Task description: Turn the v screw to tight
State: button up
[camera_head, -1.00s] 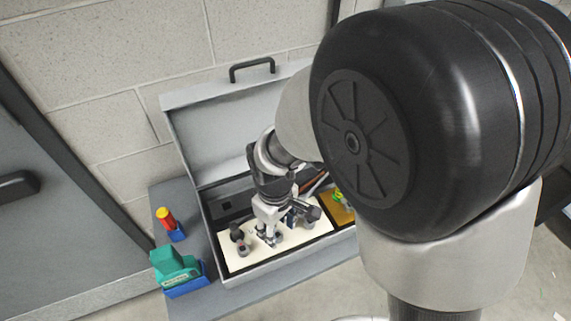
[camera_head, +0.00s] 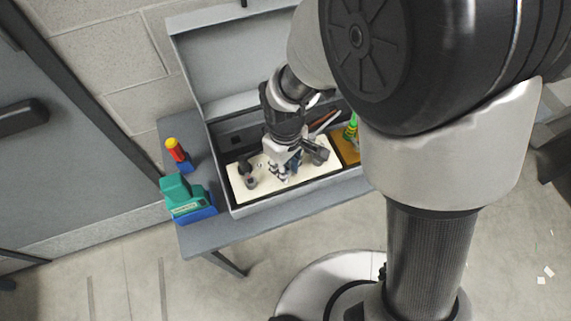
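The open grey case (camera_head: 228,186) stands on a grey table, and a cream board (camera_head: 238,190) lies in it. My gripper (camera_head: 283,177) points down at the middle of the board, low over it or touching it. A dark knob-like part (camera_head: 246,171) stands on the board to the left of my gripper. Another dark part (camera_head: 316,154) shows just to the right of the gripper. I cannot make out which part is the v screw. The fingertips are too small to tell whether they are open or shut.
A teal and blue tool (camera_head: 184,196) and a red-and-yellow handled item (camera_head: 177,152) stand on the table (camera_head: 232,232) left of the case. A yellow-brown compartment (camera_head: 346,148) with a green item (camera_head: 351,128) lies right of the board. The lid leans back near the wall.

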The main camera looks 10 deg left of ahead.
grip_shut()
jog(key=shift+m+p, duration=0.4)
jog(key=shift+m, duration=0.8)
jog(key=o, duration=0.7)
grip_release()
notch_tip(320, 180, up, 12)
